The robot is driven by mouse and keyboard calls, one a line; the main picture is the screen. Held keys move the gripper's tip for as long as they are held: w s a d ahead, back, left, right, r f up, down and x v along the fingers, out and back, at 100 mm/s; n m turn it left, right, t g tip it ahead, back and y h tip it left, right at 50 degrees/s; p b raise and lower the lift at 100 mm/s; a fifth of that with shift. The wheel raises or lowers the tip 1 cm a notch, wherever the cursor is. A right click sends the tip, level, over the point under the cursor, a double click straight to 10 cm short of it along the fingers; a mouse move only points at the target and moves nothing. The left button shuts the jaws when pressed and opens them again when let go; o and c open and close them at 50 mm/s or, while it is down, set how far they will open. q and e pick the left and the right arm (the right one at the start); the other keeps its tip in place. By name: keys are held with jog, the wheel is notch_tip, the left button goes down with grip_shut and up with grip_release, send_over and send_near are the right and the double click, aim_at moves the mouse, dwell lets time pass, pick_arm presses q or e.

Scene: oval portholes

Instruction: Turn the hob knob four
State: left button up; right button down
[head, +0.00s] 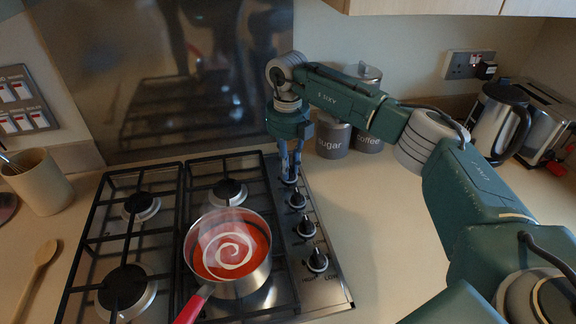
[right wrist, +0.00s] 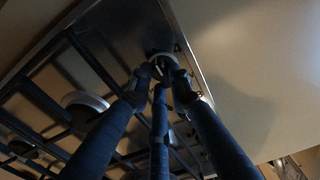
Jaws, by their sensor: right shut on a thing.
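The hob (head: 312,288) has a row of dark knobs on pale round bases along its right edge. My right gripper (head: 290,172) points down at the farthest knob (head: 289,181), at the back of the row. In the right wrist view its fingertips (right wrist: 160,76) are closed around that knob (right wrist: 162,62), which they partly hide. The other knobs, the second from the back (head: 297,200), the third (head: 307,228) and the nearest (head: 317,262), stand free. My left gripper is not in view.
A steaming pan of red soup (head: 232,250) stands on the front right burner, its red handle (head: 193,307) toward the front. Sugar (head: 331,138) and coffee (head: 368,140) canisters stand close behind my right gripper. A kettle (head: 497,122) is far right. The counter right of the hob is clear.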

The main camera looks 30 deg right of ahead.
jog(key=c, duration=1.6)
grip_release()
jog(key=shift+w, duration=0.1)
jog(key=shift+o, duration=0.2)
notch_tip(320, 180, up, 12)
